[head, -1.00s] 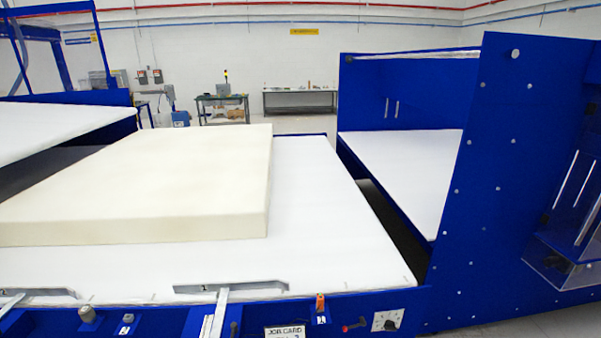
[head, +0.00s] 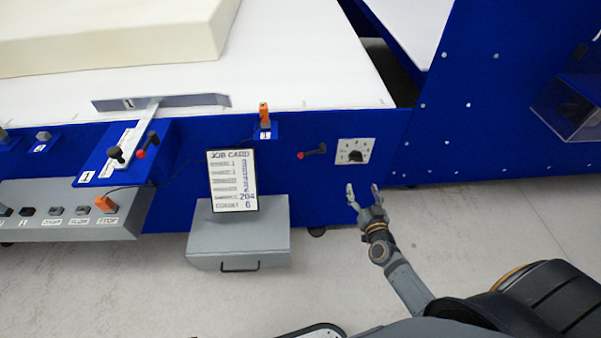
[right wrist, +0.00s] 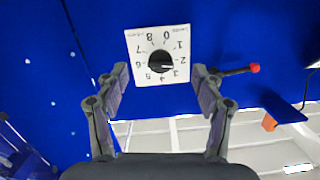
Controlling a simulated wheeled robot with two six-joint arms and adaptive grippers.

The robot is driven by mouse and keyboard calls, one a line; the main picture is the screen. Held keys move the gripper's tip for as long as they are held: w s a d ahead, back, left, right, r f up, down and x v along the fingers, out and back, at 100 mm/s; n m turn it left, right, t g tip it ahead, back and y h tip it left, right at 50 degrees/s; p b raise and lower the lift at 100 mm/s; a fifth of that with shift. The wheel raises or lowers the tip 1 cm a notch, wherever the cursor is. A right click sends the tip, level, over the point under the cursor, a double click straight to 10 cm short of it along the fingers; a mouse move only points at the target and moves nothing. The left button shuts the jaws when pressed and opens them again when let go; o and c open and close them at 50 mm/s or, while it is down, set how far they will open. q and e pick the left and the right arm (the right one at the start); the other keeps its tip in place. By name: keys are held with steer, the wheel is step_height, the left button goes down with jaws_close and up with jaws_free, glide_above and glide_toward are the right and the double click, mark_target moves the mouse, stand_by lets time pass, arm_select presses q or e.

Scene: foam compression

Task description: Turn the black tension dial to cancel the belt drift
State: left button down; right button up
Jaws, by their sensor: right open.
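The black tension dial (head: 355,156) sits on a white numbered plate (head: 343,145) on the blue front panel of the conveyor. In the right wrist view the dial (right wrist: 161,61) shows upside down on its plate (right wrist: 134,40), between and beyond my fingertips. My right gripper (head: 363,190) is open and empty, just below the dial in the head view and apart from it. In the right wrist view its two fingers (right wrist: 161,84) stand wide on either side of the dial. The white belt (head: 290,80) lies behind the panel with a cream foam block (head: 120,35) on it. My left gripper is not in view.
A red-tipped lever (head: 313,153) sticks out just left of the dial plate; it also shows in the right wrist view (right wrist: 238,71). An orange-topped sensor (head: 264,116), a job card (head: 233,180) and a grey box (head: 240,240) are further left. A tall blue frame (head: 470,110) stands right.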

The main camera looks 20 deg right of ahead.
mark_target(357, 161)
steer(key=shift+m+t+h, duration=0.4)
steer(key=shift+t+h, duration=0.1)
steer(key=b+x, duration=0.1)
steer(key=x, duration=0.2)
steer(key=r+b+x, duration=0.1)
steer(key=x, duration=0.3)
steer(key=r+b+x, duration=0.1)
steer(key=x, duration=0.2)
steer(key=shift+w+r, duration=0.25)
steer(key=shift+w, duration=0.1)
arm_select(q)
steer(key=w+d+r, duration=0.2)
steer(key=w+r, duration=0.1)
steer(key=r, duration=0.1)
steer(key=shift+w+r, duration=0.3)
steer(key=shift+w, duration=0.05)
arm_select(e)
steer(key=shift+w, duration=0.4)
steer(key=c, duration=1.2)
steer(key=shift+o, duration=0.2)
steer(key=shift+m, duration=0.3)
